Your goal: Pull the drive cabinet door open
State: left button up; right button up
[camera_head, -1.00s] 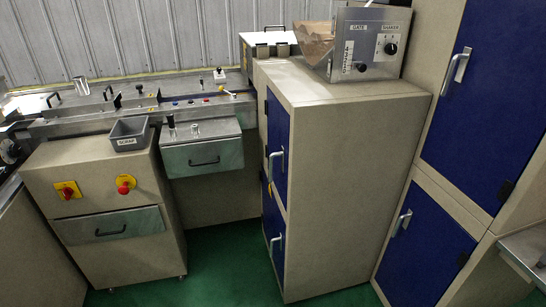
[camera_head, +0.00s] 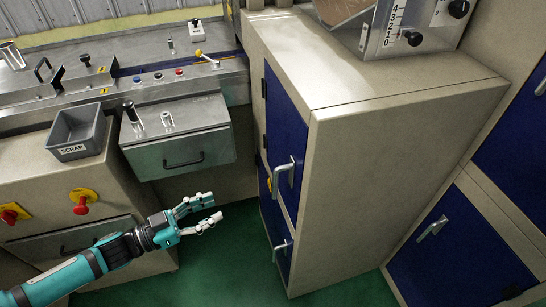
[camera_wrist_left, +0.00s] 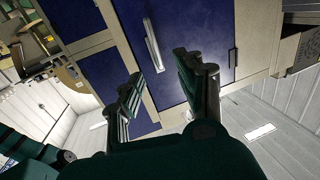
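A tall beige cabinet (camera_head: 385,170) stands in the middle with two narrow blue doors on its left face. The upper blue door (camera_head: 285,135) has a silver handle (camera_head: 284,176). The lower blue door (camera_head: 270,210) has a silver handle (camera_head: 282,250) and a yellow mark (camera_head: 269,184). Both look shut; no drive label is readable. My left gripper (camera_head: 213,208) is open and empty, left of the lower door and apart from it. In the left wrist view its spread fingers (camera_wrist_left: 158,68) point toward a blue door with a silver handle (camera_wrist_left: 153,45); I cannot tell which door.
More blue-doored cabinets (camera_head: 440,245) stand at the right. Green floor (camera_head: 225,245) is clear between the units.

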pick_arm(q)
jog(key=p, duration=0.1)
send_near(274, 182)
jog(key=shift+h, duration=0.3)
jog(key=x, duration=0.3)
jog(key=p+x, duration=0.1)
jog(key=x, duration=0.2)
jog(key=f+x, duration=0.1)
jog(key=x, duration=0.3)
jog(key=shift+w+f, duration=0.1)
jog(key=shift+w, duration=0.2)
jog(key=shift+d, duration=0.1)
jog(key=shift+w, duration=0.1)
pick_arm(e)
jog(key=shift+s+r, duration=0.35)
jog(key=shift+r, duration=0.3)
jog(key=shift+s+r, duration=0.3)
jog(key=shift+r, duration=0.3)
jog(key=shift+s, duration=0.1)
pick_arm(q)
grip_shut()
